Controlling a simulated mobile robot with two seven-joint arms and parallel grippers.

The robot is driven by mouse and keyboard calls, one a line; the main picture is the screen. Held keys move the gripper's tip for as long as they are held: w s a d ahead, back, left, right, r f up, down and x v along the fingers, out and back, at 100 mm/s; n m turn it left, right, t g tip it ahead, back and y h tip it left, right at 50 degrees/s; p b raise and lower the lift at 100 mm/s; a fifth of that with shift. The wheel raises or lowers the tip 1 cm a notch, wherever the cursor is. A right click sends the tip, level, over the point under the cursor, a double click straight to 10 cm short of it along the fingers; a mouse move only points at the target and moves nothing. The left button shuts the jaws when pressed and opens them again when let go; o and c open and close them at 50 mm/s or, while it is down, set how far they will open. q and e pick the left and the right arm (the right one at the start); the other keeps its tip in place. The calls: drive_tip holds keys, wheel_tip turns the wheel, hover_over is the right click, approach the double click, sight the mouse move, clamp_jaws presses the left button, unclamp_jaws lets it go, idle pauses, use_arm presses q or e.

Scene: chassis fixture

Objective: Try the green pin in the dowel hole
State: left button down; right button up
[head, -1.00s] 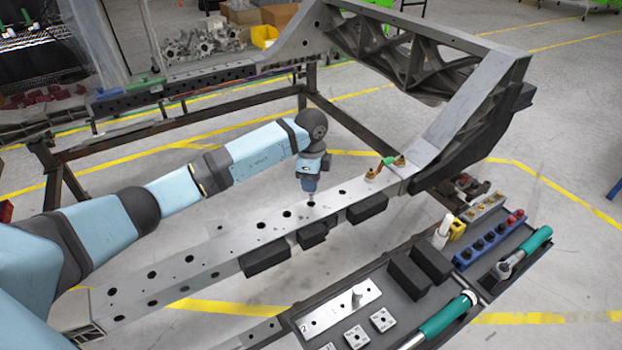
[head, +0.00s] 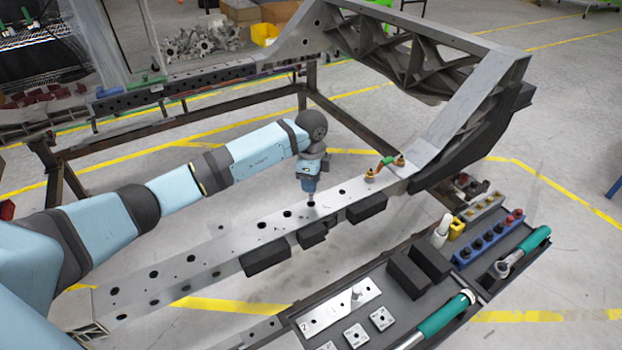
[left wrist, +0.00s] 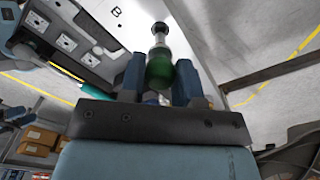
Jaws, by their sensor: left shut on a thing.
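My left gripper (head: 309,189) points down over the grey rail (head: 215,253), in its middle stretch. In the left wrist view the blue fingers of the left gripper (left wrist: 160,80) are shut on the green pin (left wrist: 158,70). The green body sits between the fingers and a steel shaft with a dark collar sticks out beyond them. In the head view only a small pale part of the pin shows under the fingers, at the rail's top face. Whether its tip is in a hole or just above one, I cannot tell. My right gripper is out of view.
Dark holes dot the rail. A green-and-brass fitting (head: 388,161) sits on it to the right, near the tall cross-structure (head: 470,95). Black blocks (head: 266,261) line its near side. A tool tray holds a blue rack (head: 487,243), black blocks and green-handled tools (head: 446,315).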

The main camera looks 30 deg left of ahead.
use_arm(q)
drive_tip(key=shift+f, duration=0.3)
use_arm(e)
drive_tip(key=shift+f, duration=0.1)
use_arm(q)
drive_tip(key=shift+f+b, duration=0.5)
drive_tip(key=shift+f, duration=0.35)
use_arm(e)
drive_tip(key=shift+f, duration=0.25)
use_arm(q)
drive_tip(key=shift+f, duration=0.15)
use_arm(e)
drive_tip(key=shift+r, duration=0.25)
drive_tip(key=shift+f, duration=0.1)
use_arm(q)
drive_tip(key=c, duration=0.8)
unclamp_jaws()
drive_tip(key=shift+o, duration=0.2)
wheel_tip(320, 180, up, 9)
drive_tip(key=p, duration=0.7)
drive_tip(key=shift+f, duration=0.15)
drive_tip(key=shift+p, duration=0.35)
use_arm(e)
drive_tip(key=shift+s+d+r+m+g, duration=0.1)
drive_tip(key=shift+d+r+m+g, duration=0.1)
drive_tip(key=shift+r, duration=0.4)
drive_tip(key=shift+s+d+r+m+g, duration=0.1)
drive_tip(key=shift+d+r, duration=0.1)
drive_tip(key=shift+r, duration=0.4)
